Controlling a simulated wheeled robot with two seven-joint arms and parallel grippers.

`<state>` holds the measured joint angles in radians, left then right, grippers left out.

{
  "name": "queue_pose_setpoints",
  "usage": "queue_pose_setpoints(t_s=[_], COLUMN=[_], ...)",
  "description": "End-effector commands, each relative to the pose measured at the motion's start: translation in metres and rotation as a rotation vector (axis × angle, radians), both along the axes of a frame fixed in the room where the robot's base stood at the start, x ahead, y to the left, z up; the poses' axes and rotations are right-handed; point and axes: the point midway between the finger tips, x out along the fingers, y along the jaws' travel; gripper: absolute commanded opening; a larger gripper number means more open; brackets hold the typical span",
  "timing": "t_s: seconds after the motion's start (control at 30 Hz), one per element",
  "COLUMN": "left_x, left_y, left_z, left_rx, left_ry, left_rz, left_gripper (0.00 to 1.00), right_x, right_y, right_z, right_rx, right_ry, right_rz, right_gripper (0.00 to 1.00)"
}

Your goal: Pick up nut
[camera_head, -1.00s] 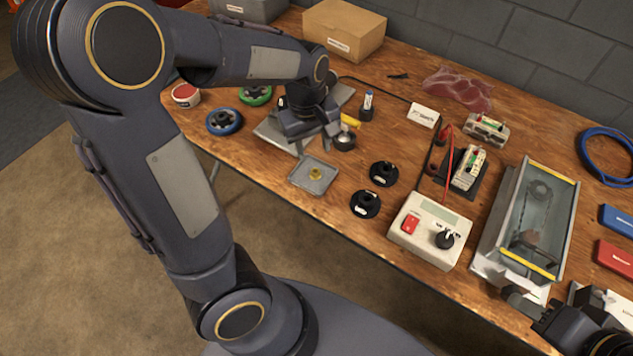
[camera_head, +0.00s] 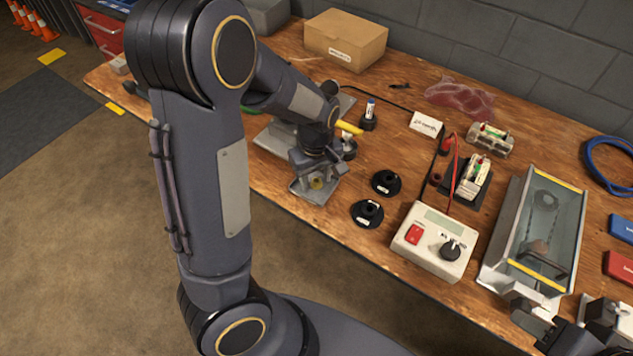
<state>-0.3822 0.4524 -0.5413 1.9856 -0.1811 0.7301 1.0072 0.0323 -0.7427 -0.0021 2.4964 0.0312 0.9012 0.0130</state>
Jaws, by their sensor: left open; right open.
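The brass-coloured nut (camera_head: 317,183) lies in a small grey square tray (camera_head: 312,195) near the front edge of the wooden bench. My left gripper (camera_head: 319,175) is open and sits right over the tray, with its fingers close around or just above the nut; I cannot tell whether they touch it. The gripper and wrist hide the back of the tray. My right gripper (camera_head: 533,323) shows only in part at the bottom right, open and empty, in front of the glass-sided bin.
Two black round holders (camera_head: 367,214) stand right of the tray. A white tester box (camera_head: 434,241) with a red switch is further right, then a long metal bin (camera_head: 535,232). A cardboard box (camera_head: 345,40) stands at the back. A battery in a black stand (camera_head: 369,114) is behind my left gripper.

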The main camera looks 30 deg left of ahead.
Motion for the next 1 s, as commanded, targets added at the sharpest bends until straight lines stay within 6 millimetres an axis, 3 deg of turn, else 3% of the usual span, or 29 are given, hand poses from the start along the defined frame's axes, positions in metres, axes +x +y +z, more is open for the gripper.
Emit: queue_pose_setpoints(t_s=[0.03, 0.37, 0.77, 1.0], left_x=[0.000, 0.000, 0.000, -0.005], left_y=[0.000, 0.000, 0.000, 0.003], left_z=[0.000, 0.000, 0.008, 0.042], left_rx=[0.000, 0.000, 0.000, -0.002], left_ry=[0.000, 0.000, -0.001, -0.005], left_rz=[0.000, 0.000, 0.000, 0.001], left_gripper=[0.43, 0.00, 0.00, 0.00], right_x=[0.000, 0.000, 0.000, 0.000], right_y=[0.000, 0.000, 0.000, 0.000], right_z=[0.000, 0.000, 0.002, 0.009], right_rx=[0.000, 0.000, 0.000, 0.000], right_ry=[0.000, 0.000, 0.000, 0.000], right_rz=[0.000, 0.000, 0.000, 0.000], right_gripper=[0.41, 0.41, 0.41, 0.41])
